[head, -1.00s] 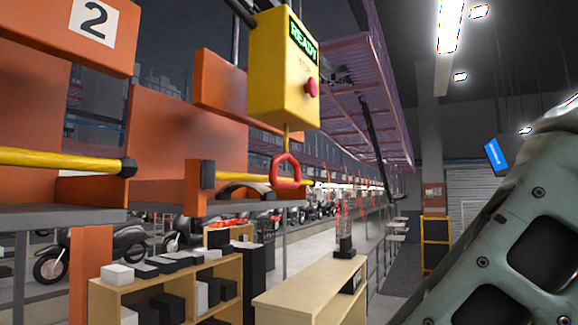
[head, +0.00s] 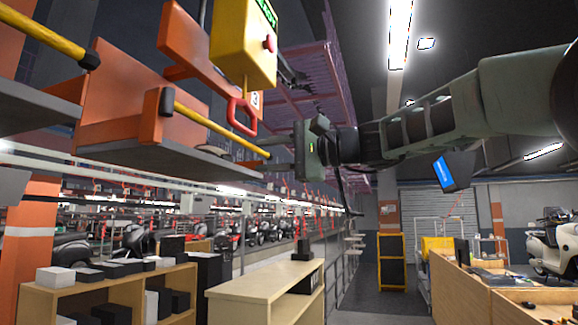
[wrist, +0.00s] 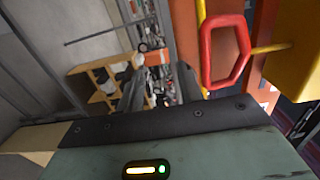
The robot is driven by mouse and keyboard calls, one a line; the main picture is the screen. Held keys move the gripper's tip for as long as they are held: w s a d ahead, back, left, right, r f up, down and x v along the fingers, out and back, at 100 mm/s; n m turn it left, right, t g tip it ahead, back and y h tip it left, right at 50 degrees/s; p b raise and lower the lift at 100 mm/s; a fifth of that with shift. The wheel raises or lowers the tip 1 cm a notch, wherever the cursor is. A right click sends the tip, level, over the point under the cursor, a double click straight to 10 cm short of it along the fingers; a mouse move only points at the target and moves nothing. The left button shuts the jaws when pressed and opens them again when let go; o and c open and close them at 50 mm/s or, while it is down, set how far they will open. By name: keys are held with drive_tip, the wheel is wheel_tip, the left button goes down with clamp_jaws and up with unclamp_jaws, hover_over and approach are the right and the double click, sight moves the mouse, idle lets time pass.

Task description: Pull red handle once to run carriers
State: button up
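The red handle (head: 231,112) is a loop hanging on a yellow rod under a yellow control box (head: 236,40). The box has a red button and a green lit sign, partly cut off at the top of the head view. My gripper (head: 268,150) is to the right of the handle and slightly below it, apart from it. In the wrist view the red handle (wrist: 206,50) is at upper right, beside the gripper and not between its fingers. The gripper (wrist: 162,86) looks open and empty, with a gap between its dark fingers.
Orange carriers with grey trays (head: 165,158) and yellow bars (head: 215,124) hang close left of the handle. A wooden shelf (head: 110,290) with boxes and a pale counter (head: 262,285) stand below. Wooden benches (head: 465,290) are at right. An aisle lies between.

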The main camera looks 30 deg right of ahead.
drive_tip(key=t+y, duration=0.1)
drive_tip(key=t, duration=0.1)
approach(245, 131)
drive_tip(key=p+x, duration=0.1)
drive_tip(key=x, duration=0.4)
drive_tip(key=p+x, duration=0.2)
drive_tip(key=x, duration=0.3)
drive_tip(key=shift+r, duration=0.2)
drive_tip(key=shift+d, duration=0.1)
clamp_jaws()
drive_tip(key=shift+f, duration=0.15)
